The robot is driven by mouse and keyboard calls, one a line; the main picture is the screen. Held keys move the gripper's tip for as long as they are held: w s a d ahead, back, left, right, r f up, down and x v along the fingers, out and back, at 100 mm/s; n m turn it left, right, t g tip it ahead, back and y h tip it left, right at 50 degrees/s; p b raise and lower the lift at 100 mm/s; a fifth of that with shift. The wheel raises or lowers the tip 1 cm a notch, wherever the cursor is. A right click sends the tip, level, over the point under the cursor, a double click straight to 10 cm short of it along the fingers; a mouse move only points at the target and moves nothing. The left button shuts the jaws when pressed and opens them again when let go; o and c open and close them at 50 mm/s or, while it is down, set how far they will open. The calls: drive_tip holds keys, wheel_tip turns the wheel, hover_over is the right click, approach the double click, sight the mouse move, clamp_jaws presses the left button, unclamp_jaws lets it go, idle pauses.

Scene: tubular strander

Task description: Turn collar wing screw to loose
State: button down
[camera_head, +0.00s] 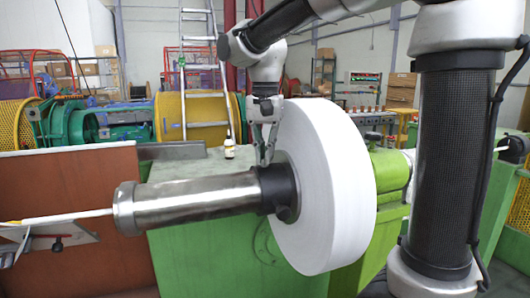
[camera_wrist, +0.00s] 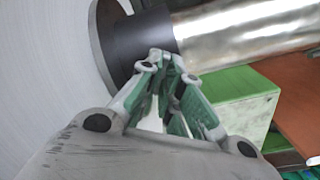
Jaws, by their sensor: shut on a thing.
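The black collar (camera_head: 278,186) sits on the steel shaft (camera_head: 190,200), against the hub of the big white reel (camera_head: 335,180). In the wrist view, the dark collar (camera_wrist: 142,42) lies just beyond my fingertips. My gripper (camera_head: 266,160) reaches down from above, its fingertips at the top of the collar. In the wrist view my gripper (camera_wrist: 168,62) has its green-padded fingers drawn together at the tips, shut on the wing screw. The wing screw itself is hidden between the fingertips, so its turn angle cannot be seen.
The white reel stands close beside my gripper. A thin white rod (camera_head: 70,217) runs out of the shaft's left end.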

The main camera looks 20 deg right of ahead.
drive_tip(key=shift+n, duration=2.9)
drive_tip(key=c, duration=1.6)
unclamp_jaws()
wheel_tip(320, 180, up, 12)
drive_tip(key=shift+s, duration=0.1)
